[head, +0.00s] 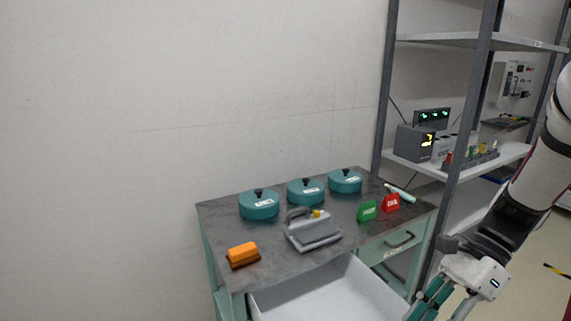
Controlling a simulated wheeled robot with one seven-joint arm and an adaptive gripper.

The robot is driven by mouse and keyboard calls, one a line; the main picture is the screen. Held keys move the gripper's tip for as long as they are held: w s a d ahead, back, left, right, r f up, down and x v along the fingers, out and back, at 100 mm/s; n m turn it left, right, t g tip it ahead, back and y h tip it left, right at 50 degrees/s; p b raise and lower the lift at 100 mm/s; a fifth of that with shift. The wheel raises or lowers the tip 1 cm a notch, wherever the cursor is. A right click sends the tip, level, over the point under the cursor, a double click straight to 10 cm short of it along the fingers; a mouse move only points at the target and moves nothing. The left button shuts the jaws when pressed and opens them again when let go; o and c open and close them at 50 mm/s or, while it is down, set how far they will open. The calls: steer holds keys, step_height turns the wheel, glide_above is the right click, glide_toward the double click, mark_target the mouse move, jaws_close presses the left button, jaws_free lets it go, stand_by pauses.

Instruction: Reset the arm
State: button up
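My gripper (432,302) is at the lower right of the head view, in front of the cart's right side. Its teal fingers point down and left and run to the bottom edge of the picture. Their tips are cut off or too small to judge, so I cannot tell whether it is open or shut. I see nothing held in it. My arm comes in from the right edge, bent down toward the gripper. The cart (215,222) has a dark grey top and pale green sides.
The cart bears three teal lidded pots (259,204), a grey device (312,232), an orange block (242,254), and green (367,211) and red (390,202) tags. A white drawer (330,292) stands open in front. A metal shelf rack (462,41) stands behind right.

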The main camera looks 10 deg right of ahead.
steer(key=s+a+r+n+t+h+p, duration=0.2)
steer(key=s+a+r+n+t+h, duration=0.1)
steer(key=r+n, duration=0.5)
steer(key=s+a+r+n+t+h+p, duration=0.2)
steer(key=r+n, duration=0.6)
steer(key=n, duration=0.4)
steer(key=shift+s+a+t+h+p, duration=0.3)
steer(key=shift+s+a+t+h, duration=0.4)
steer(key=shift+s+a+h, duration=1.15)
steer(key=shift+w+a+y, duration=0.25)
steer(key=shift+w+a, duration=0.15)
steer(key=shift+w, duration=0.2)
